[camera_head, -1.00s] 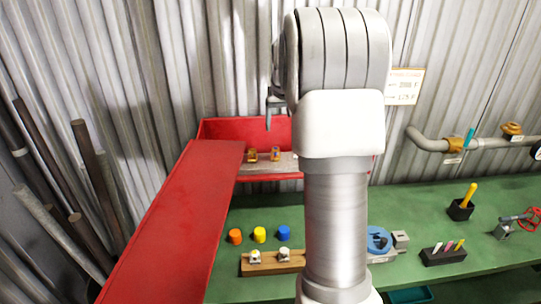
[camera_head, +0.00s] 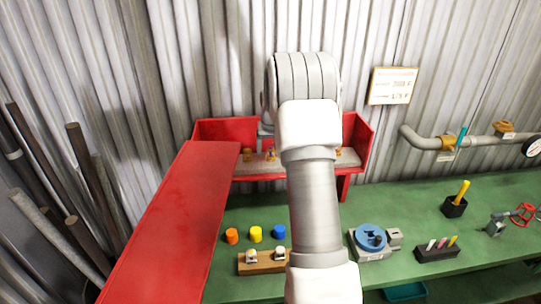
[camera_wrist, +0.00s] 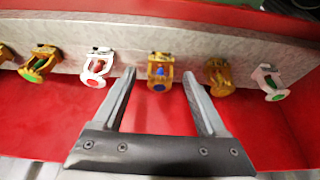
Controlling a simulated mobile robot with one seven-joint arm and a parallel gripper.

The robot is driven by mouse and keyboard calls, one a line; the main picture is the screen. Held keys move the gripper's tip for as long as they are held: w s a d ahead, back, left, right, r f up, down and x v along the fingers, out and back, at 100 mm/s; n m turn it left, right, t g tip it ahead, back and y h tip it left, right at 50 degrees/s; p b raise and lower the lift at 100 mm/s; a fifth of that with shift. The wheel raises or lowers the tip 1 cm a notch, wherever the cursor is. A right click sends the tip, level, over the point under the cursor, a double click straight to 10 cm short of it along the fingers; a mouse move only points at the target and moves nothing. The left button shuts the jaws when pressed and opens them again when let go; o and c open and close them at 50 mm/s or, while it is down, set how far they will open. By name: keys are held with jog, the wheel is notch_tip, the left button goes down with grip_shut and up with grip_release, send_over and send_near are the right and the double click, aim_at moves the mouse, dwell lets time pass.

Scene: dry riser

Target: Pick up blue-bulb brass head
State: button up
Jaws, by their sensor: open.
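The blue-bulb brass head (camera_wrist: 160,72) sits near the middle of the wrist view, in a row of heads along a pale ledge in the red tray. Its blue bulb shows at its centre. My gripper (camera_wrist: 158,76) is open, and its two fingertips show on either side of this head, apart from it in the picture. I cannot tell whether the fingers are at its depth. In the head view the brass head (camera_head: 270,154) is small on the shelf, and my arm hides most of the gripper.
Close neighbours are a white head (camera_wrist: 98,66) with a red bulb on the left and another brass head (camera_wrist: 218,76) on the right. The red tray (camera_head: 226,129) has raised walls. A long red panel (camera_head: 172,215) lies left. A blue-topped vise (camera_head: 370,238) stands on the green bench.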

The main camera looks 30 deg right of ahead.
jog(key=shift+w+f, duration=0.1)
jog(key=shift+f, duration=0.15)
grip_shut()
jog(key=shift+r, duration=0.15)
dwell(0.4)
